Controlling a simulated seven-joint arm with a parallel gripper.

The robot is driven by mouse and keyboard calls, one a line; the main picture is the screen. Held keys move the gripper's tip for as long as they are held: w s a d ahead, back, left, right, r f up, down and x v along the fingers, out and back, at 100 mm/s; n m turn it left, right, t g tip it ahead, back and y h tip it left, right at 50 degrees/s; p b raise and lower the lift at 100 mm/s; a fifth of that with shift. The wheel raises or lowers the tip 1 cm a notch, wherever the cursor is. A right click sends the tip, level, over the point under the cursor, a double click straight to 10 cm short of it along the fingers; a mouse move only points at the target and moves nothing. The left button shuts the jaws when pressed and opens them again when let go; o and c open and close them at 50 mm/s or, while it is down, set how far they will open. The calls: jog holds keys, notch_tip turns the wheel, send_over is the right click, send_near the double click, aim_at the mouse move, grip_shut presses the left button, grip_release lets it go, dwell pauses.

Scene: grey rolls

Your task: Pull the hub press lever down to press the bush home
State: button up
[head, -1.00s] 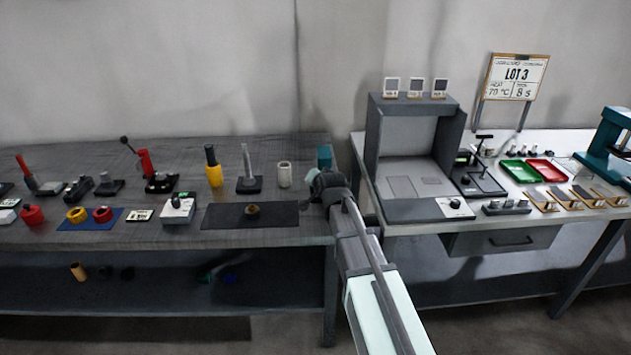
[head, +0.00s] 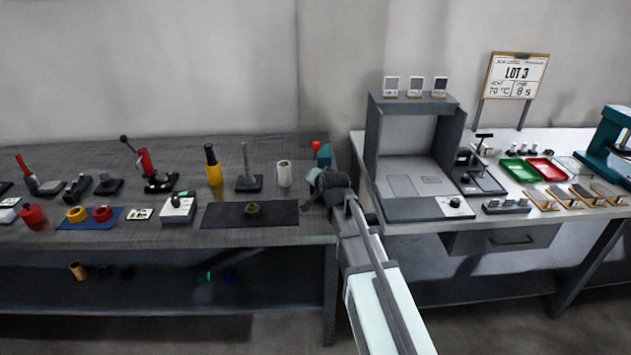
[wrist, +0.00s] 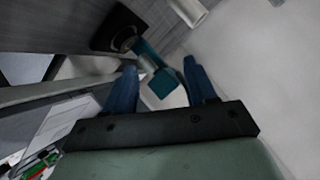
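The hub press is a teal press at the right end of the left bench, partly hidden by my arm. Its teal upper part (head: 324,156) shows in the head view with a red knob (head: 316,146) at its top left. In the wrist view its teal body (wrist: 163,84) lies beyond and between my fingers, with a dark base and round seat (wrist: 121,40) behind. My gripper (wrist: 161,82) is open, its two blue fingers apart. I cannot tell whether either finger touches the press. The bush cannot be made out, and the red knob does not show in the wrist view.
A black mat (head: 225,216) lies in front. The second bench, with a grey booth (head: 374,140), stands to the right across a narrow gap.

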jog(key=v, duration=1.1)
jog(key=shift+s+r, duration=0.15)
jog(key=s+d+f+n+g+h, duration=0.15)
jog(key=s+f+g, duration=0.25)
jog(key=s+f, duration=0.55)
jog(key=s+d+f+n+g, duration=0.2)
jog(key=s+f+n+g, duration=0.15)
jog(key=f, duration=1.15)
jog(key=s+d+f+n+g+h, duration=0.15)
jog(key=s+f+g, duration=0.25)
jog(key=s+f, duration=0.6)
jog(key=s+d+f+g, duration=0.2)
jog(key=s+f+g, duration=0.1)
jog(key=s+f, duration=0.8)
jog(key=s+d+f+g, duration=0.2)
jog(key=s+f+g, duration=0.2)
jog(key=s+f, duration=0.8)
jog(key=s, duration=0.4)
jog(key=shift+m+y, duration=0.35)
jog(key=shift+y, duration=0.05)
